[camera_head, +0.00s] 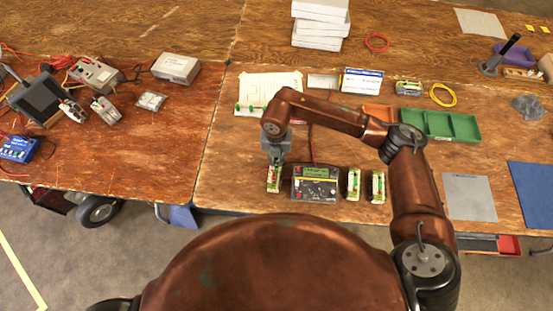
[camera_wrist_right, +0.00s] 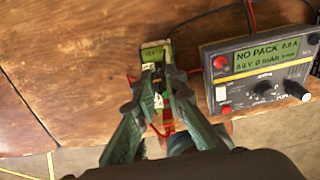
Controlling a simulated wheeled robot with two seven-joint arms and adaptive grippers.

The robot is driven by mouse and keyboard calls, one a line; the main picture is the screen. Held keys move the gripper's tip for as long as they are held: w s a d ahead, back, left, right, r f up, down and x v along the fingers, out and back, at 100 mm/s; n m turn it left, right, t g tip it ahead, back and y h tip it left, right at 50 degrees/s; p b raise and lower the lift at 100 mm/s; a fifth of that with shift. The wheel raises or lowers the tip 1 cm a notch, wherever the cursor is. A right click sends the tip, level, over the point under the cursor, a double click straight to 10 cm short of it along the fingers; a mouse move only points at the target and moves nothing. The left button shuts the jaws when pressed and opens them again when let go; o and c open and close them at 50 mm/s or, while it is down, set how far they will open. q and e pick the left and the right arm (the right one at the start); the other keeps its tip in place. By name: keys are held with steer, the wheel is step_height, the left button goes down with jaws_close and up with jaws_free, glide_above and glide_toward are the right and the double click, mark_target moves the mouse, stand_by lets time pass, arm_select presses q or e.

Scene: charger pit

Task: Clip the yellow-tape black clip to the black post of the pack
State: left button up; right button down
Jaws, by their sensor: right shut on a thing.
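My right gripper (camera_head: 274,160) points down over the left-hand battery pack (camera_head: 273,182), beside the charger (camera_head: 315,184). In the wrist view my right gripper (camera_wrist_right: 159,78) is shut on a small dark thing with a yellowish mark between its fingertips, which looks like the yellow-tape black clip. The fingers hide most of it. The pack (camera_wrist_right: 155,46) shows beyond the fingertips; its black post is hidden or too small to tell, so I cannot tell whether the clip touches it. The charger display (camera_wrist_right: 265,53) reads NO PACK. My left gripper is not in view.
Two more packs (camera_head: 353,184) (camera_head: 377,187) stand right of the charger. Red and black leads (camera_wrist_right: 251,14) run behind the charger. A green tray (camera_head: 440,124) lies farther back right. The table's front edge is close to the packs.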

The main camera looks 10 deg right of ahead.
steer(key=c, duration=1.9)
jaws_free()
steer(key=shift+o, duration=0.3)
steer(key=shift+o, duration=0.8)
steer(key=shift+r, duration=0.1)
steer(key=shift+r+p, duration=2.45)
steer(key=shift+r, duration=1.25)
